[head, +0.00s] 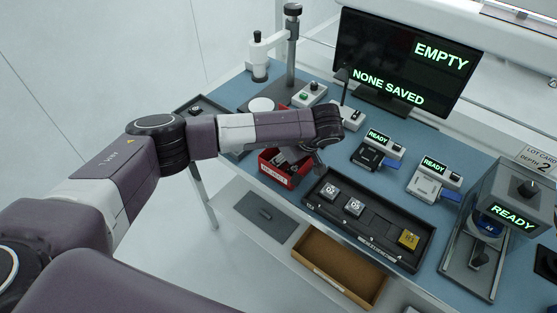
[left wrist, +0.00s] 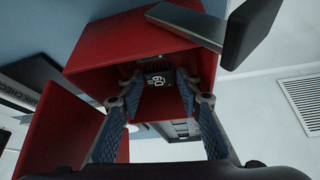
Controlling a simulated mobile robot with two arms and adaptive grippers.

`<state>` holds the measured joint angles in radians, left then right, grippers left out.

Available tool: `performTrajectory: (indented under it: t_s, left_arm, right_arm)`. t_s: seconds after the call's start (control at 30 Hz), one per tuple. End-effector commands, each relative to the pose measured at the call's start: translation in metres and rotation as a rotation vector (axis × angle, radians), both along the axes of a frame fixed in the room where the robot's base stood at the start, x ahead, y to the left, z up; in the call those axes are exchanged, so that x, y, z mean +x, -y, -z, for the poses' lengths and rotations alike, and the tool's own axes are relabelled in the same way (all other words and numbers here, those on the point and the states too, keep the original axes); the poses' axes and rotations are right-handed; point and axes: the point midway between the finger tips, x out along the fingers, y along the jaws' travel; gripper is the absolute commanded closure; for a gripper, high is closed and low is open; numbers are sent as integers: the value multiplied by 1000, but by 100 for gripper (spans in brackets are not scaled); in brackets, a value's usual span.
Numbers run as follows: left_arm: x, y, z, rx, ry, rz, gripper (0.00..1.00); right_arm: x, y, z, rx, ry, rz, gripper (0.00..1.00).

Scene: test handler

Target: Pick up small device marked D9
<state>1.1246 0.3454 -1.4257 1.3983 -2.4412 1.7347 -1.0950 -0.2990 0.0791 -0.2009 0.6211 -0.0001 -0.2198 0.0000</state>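A small dark device (left wrist: 158,80) with a pale mark that reads as D9 turned over sits deep inside the red bin (left wrist: 115,42) in the left wrist view. My left gripper (left wrist: 159,92) reaches into the bin with its two blue-padded fingers apart, one on each side of the device. Gaps seem to show between the fingers and the device; contact is hard to judge. In the head view the red bin (head: 273,174) stands at the table's front edge under my left wrist, which hides part of it. My right gripper is not in view.
A black tray (head: 372,225) with several marked devices lies right of the bin. Two READY units (head: 378,150) (head: 434,180) and a larger READY machine (head: 505,215) stand further right.

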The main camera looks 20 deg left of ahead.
Motion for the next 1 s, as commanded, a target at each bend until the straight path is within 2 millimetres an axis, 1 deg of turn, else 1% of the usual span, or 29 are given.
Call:
performTrajectory:
  t_s: [0.03, 0.2, 0.23, 0.47, 0.63, 0.77, 0.87, 1.0]
  left_arm:
    - [0, 0, 0, 0, 0, 0, 72]
    - [0, 0, 0, 0, 0, 0, 90]
    - [0, 0, 0, 0, 0, 0, 92]
    - [0, 0, -1, 0, 1, 0, 92]
    - [1, 0, -8, -2, 3, 0, 92]
    - [2, 1, -23, -2, 5, 1, 92]
    - [2, 1, -40, -3, 6, 0, 92]
    - [2, 0, -70, 0, 7, 0, 92]
  right_arm:
    - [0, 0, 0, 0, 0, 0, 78]
    - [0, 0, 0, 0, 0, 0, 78]
    - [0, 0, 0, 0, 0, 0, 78]
    - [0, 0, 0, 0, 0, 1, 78]
    - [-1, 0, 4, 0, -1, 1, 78]
    - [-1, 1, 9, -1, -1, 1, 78]
    - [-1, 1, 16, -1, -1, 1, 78]
    - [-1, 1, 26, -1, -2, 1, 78]
